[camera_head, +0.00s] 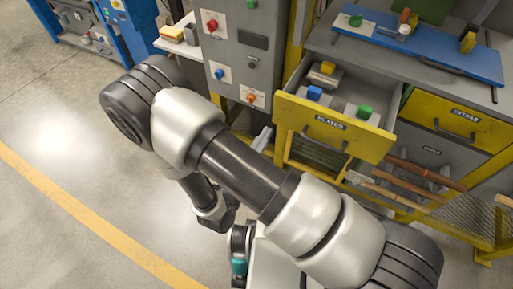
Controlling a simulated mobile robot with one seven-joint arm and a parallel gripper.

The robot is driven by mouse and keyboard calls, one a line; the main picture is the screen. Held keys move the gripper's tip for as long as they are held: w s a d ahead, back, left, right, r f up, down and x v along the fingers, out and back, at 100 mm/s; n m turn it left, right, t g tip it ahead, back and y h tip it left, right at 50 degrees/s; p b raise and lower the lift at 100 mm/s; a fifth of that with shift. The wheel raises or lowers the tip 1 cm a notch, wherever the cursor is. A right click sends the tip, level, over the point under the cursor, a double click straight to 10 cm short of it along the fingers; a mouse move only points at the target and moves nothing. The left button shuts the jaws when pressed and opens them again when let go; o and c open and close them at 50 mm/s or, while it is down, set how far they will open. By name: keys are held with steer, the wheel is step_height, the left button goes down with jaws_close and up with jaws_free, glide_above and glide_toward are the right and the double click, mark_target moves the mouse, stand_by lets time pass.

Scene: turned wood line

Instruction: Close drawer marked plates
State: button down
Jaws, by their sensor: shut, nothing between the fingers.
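The drawer marked PLATES (331,128) has a yellow front with a dark handle and stands pulled out from the grey cabinet, on the right of the head view. Its open inside shows small grey blocks with yellow, blue and green tops. My arm crosses the view in front of the cabinet, left of and below the drawer, and covers some of the area under it. I cannot make out my gripper's fingers; they are hidden or outside the picture.
A closed yellow drawer marked EXTRAS (458,122) is right of the open one. Wooden handles (425,172) stick out below. A blue board (425,45) with small blocks lies on the cabinet top. A grey button panel (238,50) stands to the left. The floor at left is clear.

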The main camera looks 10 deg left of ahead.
mark_target(279, 113)
steer(key=x, duration=0.6)
steer(key=shift+w, duration=0.15)
steer(key=shift+w, duration=0.1)
steer(key=b+x, duration=0.2)
steer(key=x, duration=2)
steer(key=shift+w+d+f+b, duration=0.1)
steer(key=shift+d+f+b, duration=0.05)
steer(key=shift+b, duration=0.25)
steer(key=shift+w, duration=0.3)
steer(key=shift+w+d+r, duration=0.1)
steer(key=shift+w+r, duration=0.05)
steer(key=shift+r, duration=0.1)
steer(key=shift+w+r, duration=0.1)
